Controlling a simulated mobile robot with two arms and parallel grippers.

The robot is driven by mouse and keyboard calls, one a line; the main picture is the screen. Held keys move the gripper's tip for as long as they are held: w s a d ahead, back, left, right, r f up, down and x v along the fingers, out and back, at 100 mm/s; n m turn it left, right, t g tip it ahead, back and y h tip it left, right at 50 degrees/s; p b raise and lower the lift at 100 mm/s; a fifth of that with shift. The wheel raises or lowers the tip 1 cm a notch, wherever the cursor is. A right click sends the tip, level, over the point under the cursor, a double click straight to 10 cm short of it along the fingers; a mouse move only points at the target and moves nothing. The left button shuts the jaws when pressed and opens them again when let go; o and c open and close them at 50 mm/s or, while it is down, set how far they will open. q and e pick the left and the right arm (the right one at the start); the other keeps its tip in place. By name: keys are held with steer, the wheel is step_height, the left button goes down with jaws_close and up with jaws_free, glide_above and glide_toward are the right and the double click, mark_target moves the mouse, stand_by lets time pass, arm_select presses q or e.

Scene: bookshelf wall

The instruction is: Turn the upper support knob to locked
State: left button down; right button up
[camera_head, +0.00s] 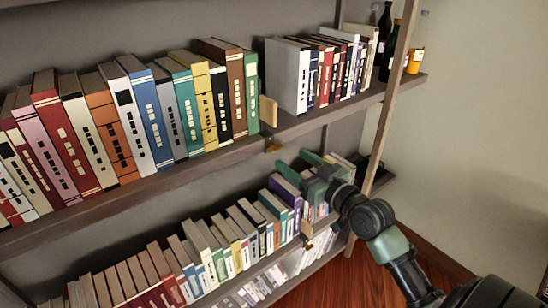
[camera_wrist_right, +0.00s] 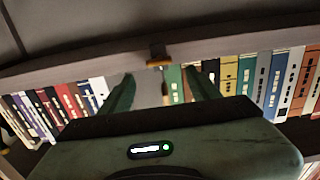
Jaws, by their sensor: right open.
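The upper support knob (camera_head: 274,148) is a small brass-coloured piece at the front edge of the upper shelf, below the beige divider. It also shows in the right wrist view (camera_wrist_right: 160,64), centred between and beyond the fingertips. My right gripper (camera_head: 297,165) is open and empty, with its green fingers pointing toward the shelf edge, just right of and below the knob in the head view. The fingers (camera_wrist_right: 159,78) look apart from the knob. The knob's turn position is too small to read. My left gripper is not in view.
The upper shelf (camera_head: 150,187) holds a row of books left of the beige divider (camera_head: 269,111) and more books to its right. A lower shelf of books lies beneath, with another brass knob (camera_head: 309,245).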

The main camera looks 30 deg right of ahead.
mark_target(278, 149)
steer(key=w, duration=0.2)
steer(key=w+p, duration=0.1)
steer(key=w, duration=0.4)
steer(key=shift+a+f, duration=0.1)
steer(key=shift+a, duration=0.15)
jaws_close()
